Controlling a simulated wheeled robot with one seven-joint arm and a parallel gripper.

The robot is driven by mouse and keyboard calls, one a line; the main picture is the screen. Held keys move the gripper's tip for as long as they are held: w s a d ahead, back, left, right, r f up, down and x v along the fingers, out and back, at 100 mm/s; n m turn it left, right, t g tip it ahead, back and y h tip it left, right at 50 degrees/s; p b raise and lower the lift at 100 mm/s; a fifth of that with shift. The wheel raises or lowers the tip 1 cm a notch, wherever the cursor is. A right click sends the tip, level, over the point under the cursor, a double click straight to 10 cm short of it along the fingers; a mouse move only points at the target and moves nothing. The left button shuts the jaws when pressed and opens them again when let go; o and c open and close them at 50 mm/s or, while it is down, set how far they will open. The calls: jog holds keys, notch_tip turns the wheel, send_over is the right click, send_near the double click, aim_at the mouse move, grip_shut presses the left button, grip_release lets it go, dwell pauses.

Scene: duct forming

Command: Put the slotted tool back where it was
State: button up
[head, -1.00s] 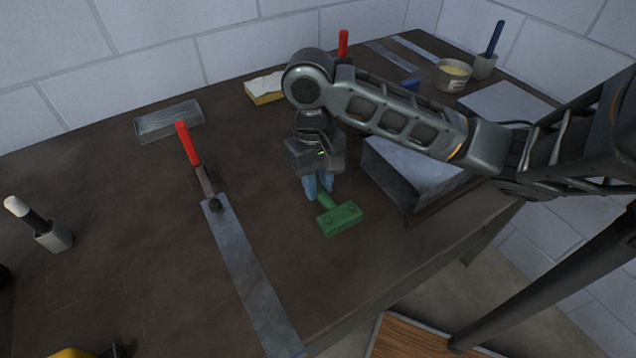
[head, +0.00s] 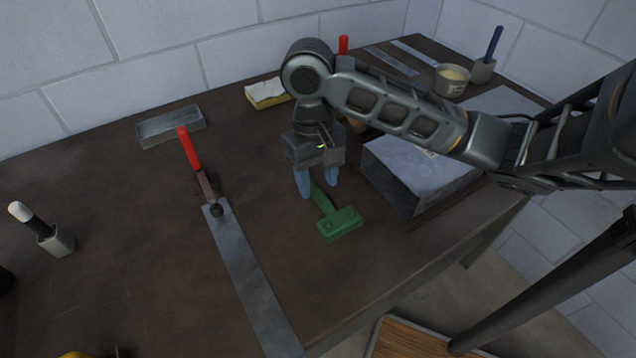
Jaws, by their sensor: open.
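The slotted tool appears to be the green one (head: 340,225) with a block-shaped head and a short handle; its slot is too small to make out. It lies on the dark table (head: 150,240), its handle pointing up and left in the head view. My gripper (head: 318,187) is above the handle end with its blue fingers spread apart. The handle shows between and just below the fingers, and I cannot tell whether they touch it.
A grey metal duct block (head: 405,180) stands close on the right. A red-handled clamp (head: 190,150) and a long metal strip (head: 245,270) lie to the left. A yellow sponge-like block (head: 267,94) and a flat metal tray (head: 170,126) are behind. The left tabletop is mostly clear.

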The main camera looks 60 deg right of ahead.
aim_at(315, 187)
notch_tip(315, 187, up, 10)
jog(key=w+p, duration=0.1)
jog(key=p, duration=0.1)
jog(key=shift+d+f+p, duration=0.2)
jog(key=shift+d+p, duration=0.1)
jog(key=shift+p, duration=0.05)
